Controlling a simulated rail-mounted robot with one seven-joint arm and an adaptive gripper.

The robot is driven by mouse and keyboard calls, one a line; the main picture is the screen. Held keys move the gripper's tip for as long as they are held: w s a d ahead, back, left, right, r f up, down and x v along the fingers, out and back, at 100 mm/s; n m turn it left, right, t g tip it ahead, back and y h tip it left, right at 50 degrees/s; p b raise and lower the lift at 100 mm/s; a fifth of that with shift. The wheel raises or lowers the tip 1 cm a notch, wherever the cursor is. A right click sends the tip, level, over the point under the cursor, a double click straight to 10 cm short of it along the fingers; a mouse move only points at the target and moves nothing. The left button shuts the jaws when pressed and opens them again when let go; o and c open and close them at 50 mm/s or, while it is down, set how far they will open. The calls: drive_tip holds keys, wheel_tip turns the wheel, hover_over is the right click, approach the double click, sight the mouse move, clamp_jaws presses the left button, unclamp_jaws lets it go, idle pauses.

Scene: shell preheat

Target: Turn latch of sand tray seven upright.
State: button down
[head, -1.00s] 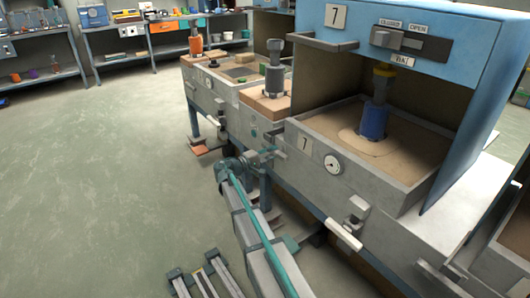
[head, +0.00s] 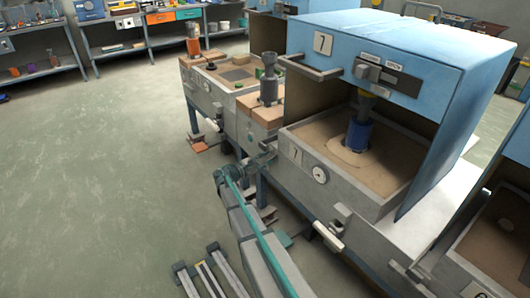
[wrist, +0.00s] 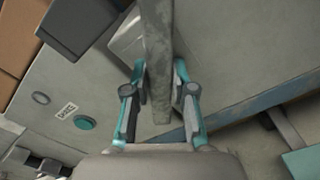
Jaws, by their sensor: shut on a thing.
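Sand tray seven (head: 352,192) is a grey box with sand, under a blue hood and with a "7" plate on its front. My gripper (head: 262,160) is at the tray's front left corner, small and partly hidden in the head view. In the wrist view my gripper (wrist: 158,88) is shut on a grey flat bar (wrist: 157,45), which looks like the latch lever. The bar runs nearly straight up and down in that picture, with one finger on each side. Its exact tilt on the tray cannot be told from the head view.
A second latch-like fitting with a pale handle (head: 328,238) is at the tray's front right. A round dial (head: 320,174) is on the front. A blue vessel (head: 359,135) stands in the sand. A teal button (wrist: 85,123) shows in the wrist view. The floor at left is clear.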

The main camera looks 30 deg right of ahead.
drive_tip(key=n+p, duration=0.4)
drive_tip(key=p, duration=0.1)
drive_tip(key=shift+d+r, duration=0.25)
drive_tip(key=shift+r, duration=0.1)
drive_tip(key=shift+f+n+p, duration=0.15)
drive_tip(key=shift+n+p, duration=1.35)
drive_tip(key=shift+n, duration=0.1)
drive_tip(key=c, duration=1)
unclamp_jaws()
drive_tip(key=shift+d+f, duration=0.1)
drive_tip(key=shift+d, duration=0.05)
drive_tip(key=shift+o, duration=0.2)
drive_tip(key=shift+a, duration=0.25)
drive_tip(key=a, duration=1.1)
drive_tip(key=shift+s+a, duration=0.3)
drive_tip(key=shift+a, duration=0.1)
